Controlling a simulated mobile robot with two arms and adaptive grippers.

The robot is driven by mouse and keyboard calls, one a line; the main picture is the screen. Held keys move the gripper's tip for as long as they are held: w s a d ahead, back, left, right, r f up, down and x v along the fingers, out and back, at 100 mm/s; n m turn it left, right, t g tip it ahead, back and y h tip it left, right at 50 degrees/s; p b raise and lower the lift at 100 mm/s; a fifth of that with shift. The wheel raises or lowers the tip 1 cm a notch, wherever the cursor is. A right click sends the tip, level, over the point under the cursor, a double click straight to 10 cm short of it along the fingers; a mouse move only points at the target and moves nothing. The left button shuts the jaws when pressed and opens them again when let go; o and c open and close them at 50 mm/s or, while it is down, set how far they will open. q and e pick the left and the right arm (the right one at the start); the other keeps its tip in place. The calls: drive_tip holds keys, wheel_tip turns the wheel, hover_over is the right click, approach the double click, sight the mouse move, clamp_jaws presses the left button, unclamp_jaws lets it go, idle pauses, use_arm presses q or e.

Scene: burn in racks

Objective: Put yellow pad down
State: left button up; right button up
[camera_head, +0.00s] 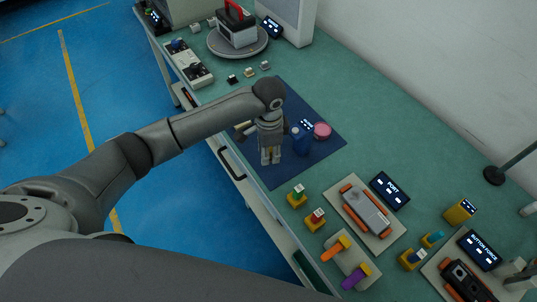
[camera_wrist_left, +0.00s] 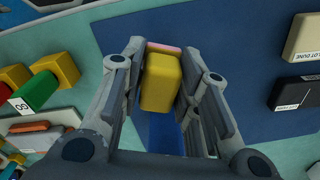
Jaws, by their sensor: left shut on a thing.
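My left gripper (camera_head: 270,160) is over the dark blue mat (camera_head: 285,178) in the head view, with its fingers pointing down. In the left wrist view the gripper (camera_wrist_left: 160,85) is shut on the yellow pad (camera_wrist_left: 161,84), which sits between its two fingers. In the head view the pad is hidden by the gripper. I cannot tell whether the pad touches the mat. A blue block (camera_head: 301,141) and a pink round piece (camera_head: 322,131) are on the mat just right of the gripper. My right gripper is not in view.
A small dark display (camera_head: 306,125) is by the blue block. Small coloured blocks on yellow bases (camera_head: 297,197) and a grey device on a plate (camera_head: 368,210) are nearer on the green bench (camera_head: 350,100). The mat's near corner is clear.

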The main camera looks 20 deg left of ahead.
use_arm(q)
drive_tip(key=shift+w+a+f, duration=0.1)
drive_tip(key=shift+w+f, duration=0.15)
drive_tip(key=shift+f, duration=0.15)
wheel_tip(320, 180, down, 2)
drive_tip(key=shift+f, duration=0.55)
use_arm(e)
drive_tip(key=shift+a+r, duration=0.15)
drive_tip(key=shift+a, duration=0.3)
use_arm(q)
drive_tip(key=shift+f, duration=0.1)
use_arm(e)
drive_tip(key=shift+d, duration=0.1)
use_arm(q)
drive_tip(key=o, duration=0.9)
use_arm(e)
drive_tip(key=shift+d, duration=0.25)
use_arm(q)
wheel_tip(320, 180, up, 12)
drive_tip(key=shift+r+b, duration=0.15)
drive_tip(key=shift+b, duration=0.25)
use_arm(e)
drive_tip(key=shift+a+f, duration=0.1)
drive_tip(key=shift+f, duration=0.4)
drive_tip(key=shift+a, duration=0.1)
